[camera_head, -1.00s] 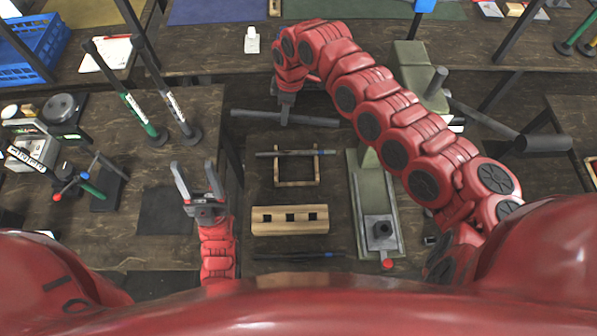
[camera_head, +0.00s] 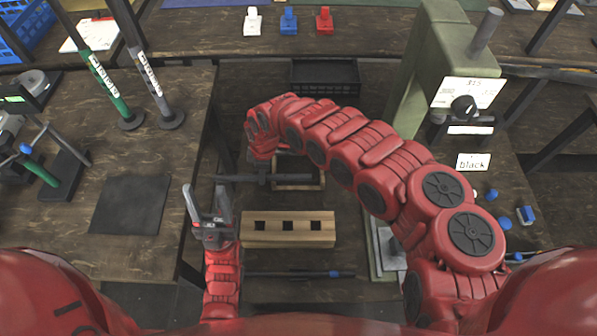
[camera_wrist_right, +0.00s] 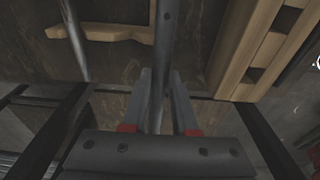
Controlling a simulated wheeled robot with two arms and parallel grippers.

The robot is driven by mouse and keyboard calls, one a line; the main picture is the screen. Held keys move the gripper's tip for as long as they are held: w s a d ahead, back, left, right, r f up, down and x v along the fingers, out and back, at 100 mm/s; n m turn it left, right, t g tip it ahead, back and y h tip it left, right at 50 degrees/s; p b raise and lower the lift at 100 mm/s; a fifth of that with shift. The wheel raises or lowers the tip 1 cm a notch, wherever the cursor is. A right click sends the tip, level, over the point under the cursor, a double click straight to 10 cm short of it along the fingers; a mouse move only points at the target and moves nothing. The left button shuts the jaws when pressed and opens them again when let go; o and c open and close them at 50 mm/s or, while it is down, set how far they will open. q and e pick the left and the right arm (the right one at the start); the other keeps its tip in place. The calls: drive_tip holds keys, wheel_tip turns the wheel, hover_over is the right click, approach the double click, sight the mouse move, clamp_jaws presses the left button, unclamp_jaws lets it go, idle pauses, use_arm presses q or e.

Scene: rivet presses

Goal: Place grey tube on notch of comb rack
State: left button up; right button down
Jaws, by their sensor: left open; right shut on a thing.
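My right gripper (camera_head: 264,172) is shut on the grey tube (camera_head: 238,178), which lies roughly level at the left side of the wooden comb rack (camera_head: 298,187). My right arm hides part of the rack. In the right wrist view the grey tube (camera_wrist_right: 165,45) runs between the two fingers, beside the rack's wooden edge (camera_wrist_right: 112,33). Whether tube and rack touch cannot be told. Another rod (camera_wrist_right: 74,40) crosses the rack at the left of that view. My left gripper (camera_head: 205,190) is open and empty, left of the wooden block.
A wooden block (camera_head: 262,241) with square holes lies in front of the rack; it also shows in the wrist view (camera_wrist_right: 255,50). A dark rod (camera_head: 290,274) lies nearer. A green press (camera_head: 440,60) stands right. A black crate (camera_head: 325,78) is behind. A dark mat (camera_head: 130,205) is left.

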drive_tip(key=shift+w+d+f, duration=0.8)
drive_tip(key=shift+d, duration=1)
drive_tip(key=shift+w+d+f, duration=0.75)
drive_tip(key=shift+d, duration=1.05)
drive_tip(key=shift+w+d+f, duration=0.8)
drive_tip(key=shift+d, duration=1)
drive_tip(key=c, duration=1.2)
unclamp_jaws()
drive_tip(key=shift+f, duration=0.1)
drive_tip(key=o, duration=0.5)
